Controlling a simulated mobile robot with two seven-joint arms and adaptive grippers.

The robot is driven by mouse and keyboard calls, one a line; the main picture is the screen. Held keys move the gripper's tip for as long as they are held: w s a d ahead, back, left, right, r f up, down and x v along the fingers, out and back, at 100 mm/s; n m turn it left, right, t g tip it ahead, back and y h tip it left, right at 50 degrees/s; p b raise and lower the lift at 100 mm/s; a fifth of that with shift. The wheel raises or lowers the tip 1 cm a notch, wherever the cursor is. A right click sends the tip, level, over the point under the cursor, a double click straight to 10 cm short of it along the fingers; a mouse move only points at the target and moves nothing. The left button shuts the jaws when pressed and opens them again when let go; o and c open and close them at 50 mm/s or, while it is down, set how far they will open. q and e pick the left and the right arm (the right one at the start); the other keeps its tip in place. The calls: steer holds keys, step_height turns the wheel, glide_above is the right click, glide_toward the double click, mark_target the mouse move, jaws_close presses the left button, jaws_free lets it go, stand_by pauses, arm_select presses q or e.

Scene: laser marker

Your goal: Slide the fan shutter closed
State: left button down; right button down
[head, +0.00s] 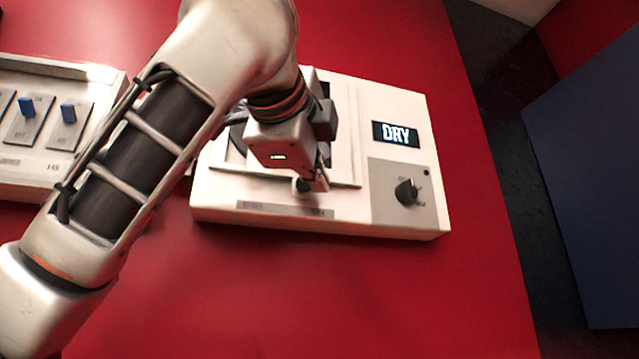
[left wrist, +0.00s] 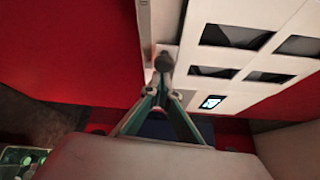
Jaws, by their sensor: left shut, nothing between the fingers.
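The fan unit (head: 270,222) is a white box on the red surface, with part of a dark round fan opening (head: 238,142) showing beside my arm. Its slotted white shutter panel (left wrist: 255,57) fills the upper right of the left wrist view, with dark gaps between the slats. My arm hides most of this area in the head view. A small grey knob (left wrist: 164,61) stands right at the fingertips of my left gripper (head: 314,184). The gripper is shut with nothing between its fingers; I cannot tell if it touches the knob. My right gripper is not in view.
A display reading "DRY" (head: 396,134) and a black dial (head: 406,192) are on the unit's right side. The red surface in front of the unit is clear.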

mark_target(297, 184)
arm_select(q)
steer(key=shift+w, duration=0.1)
arm_select(e)
steer(key=shift+f, duration=0.15)
